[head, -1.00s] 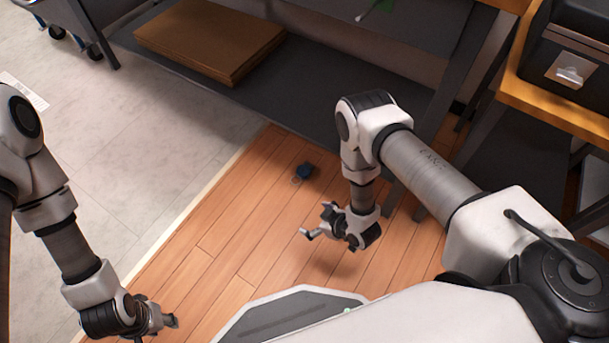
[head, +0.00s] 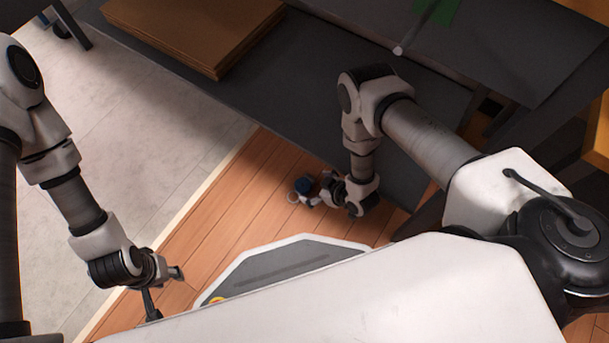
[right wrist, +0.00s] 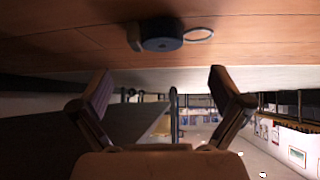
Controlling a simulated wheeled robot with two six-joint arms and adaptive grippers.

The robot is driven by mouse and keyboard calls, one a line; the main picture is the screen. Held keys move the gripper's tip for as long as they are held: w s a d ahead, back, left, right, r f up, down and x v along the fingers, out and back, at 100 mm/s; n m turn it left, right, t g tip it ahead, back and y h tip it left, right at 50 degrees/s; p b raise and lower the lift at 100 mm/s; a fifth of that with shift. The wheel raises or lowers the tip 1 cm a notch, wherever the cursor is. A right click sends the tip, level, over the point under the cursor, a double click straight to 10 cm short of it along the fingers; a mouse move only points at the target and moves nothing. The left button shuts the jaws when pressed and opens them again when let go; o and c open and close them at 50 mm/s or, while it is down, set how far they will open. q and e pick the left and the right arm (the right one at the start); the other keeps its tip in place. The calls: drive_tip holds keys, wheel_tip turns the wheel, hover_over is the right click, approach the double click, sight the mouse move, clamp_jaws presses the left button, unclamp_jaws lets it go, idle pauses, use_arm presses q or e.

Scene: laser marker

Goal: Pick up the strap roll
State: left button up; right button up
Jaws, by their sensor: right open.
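The strap roll (head: 301,187) is a small dark blue roll with a pale loop at its side. It lies on the wooden floor near the dark lower shelf. It also shows in the right wrist view (right wrist: 162,43), at the top centre, ahead of the fingertips. My right gripper (head: 316,193) is beside the roll in the head view. In the right wrist view its two fingers (right wrist: 158,85) are spread apart with nothing between them. My left gripper (head: 164,288) is far from the roll, at lower left, with its fingers apart and nothing seen between them.
A dark lower shelf (head: 275,90) lies just behind the roll, with flat cardboard (head: 190,35) on it. A dark table top (head: 480,50) overhangs at upper right. Grey tiled floor (head: 130,120) is open at left. Wooden floor (head: 215,235) is clear left of the roll.

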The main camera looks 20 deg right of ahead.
sight(305, 183)
drive_tip(key=b+x, duration=0.1)
drive_tip(key=x, duration=0.1)
drive_tip(key=b+x, duration=0.3)
drive_tip(key=shift+w+d+f, duration=0.1)
drive_tip(key=shift+d+f, duration=0.05)
drive_tip(key=shift+f, duration=0.35)
drive_tip(key=shift+w, duration=0.15)
drive_tip(key=shift+r, duration=0.1)
drive_tip(key=shift+c, duration=0.4)
drive_tip(key=c, duration=1.3)
drive_tip(key=shift+r+p, duration=0.1)
drive_tip(key=shift+p, duration=0.2)
